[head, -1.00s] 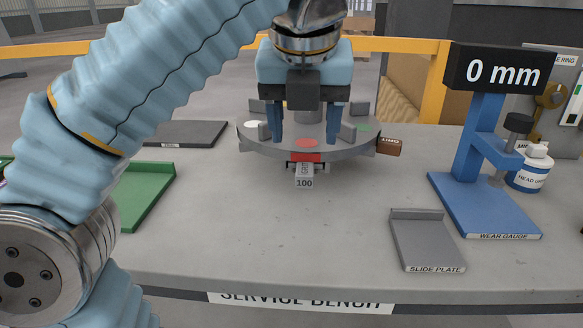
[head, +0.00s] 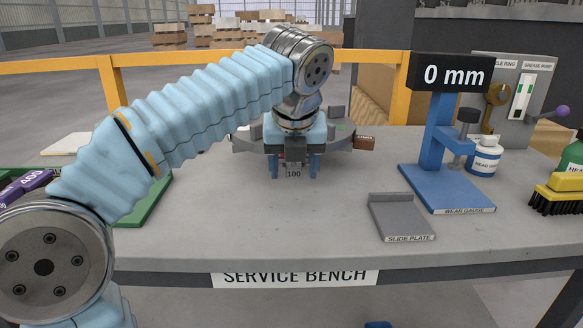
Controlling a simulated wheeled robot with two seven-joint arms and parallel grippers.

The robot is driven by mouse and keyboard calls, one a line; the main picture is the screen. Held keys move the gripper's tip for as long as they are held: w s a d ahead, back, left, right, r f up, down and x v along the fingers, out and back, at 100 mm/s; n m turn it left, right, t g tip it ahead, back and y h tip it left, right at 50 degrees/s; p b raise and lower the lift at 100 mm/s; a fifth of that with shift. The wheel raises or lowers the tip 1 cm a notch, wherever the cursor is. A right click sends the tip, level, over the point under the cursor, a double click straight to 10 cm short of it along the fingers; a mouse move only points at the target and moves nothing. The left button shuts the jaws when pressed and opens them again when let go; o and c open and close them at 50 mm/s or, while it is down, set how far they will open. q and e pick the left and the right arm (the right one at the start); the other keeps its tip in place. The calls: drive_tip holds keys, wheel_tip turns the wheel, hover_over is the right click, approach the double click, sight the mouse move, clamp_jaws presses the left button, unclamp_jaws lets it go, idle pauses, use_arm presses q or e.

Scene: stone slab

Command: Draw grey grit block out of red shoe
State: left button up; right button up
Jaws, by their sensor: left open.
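The grey grit block (head: 293,174), marked 100, sticks out at the front edge of the round grey disc (head: 246,145). My left gripper (head: 294,174) is open, its two blue fingers pointing down, one on each side of the block in the picture. I see a gap between the block and each finger. The gripper's body hides the red shoe and the upper part of the block.
A grey slide plate (head: 402,218) lies front right on the bench. Behind it stand the blue wear gauge (head: 445,190), reading 0 mm, and a white bottle (head: 484,158). A green tray (head: 150,205) is at left, partly behind my arm. The front middle is clear.

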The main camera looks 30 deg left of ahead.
use_arm(q)
drive_tip(key=shift+c, duration=0.2)
clamp_jaws()
drive_tip(key=shift+s+d, duration=0.1)
drive_tip(key=shift+s+d, duration=0.45)
drive_tip(key=shift+s, duration=0.3)
drive_tip(key=shift+s+d, duration=0.45)
drive_tip(key=shift+s, duration=0.3)
unclamp_jaws()
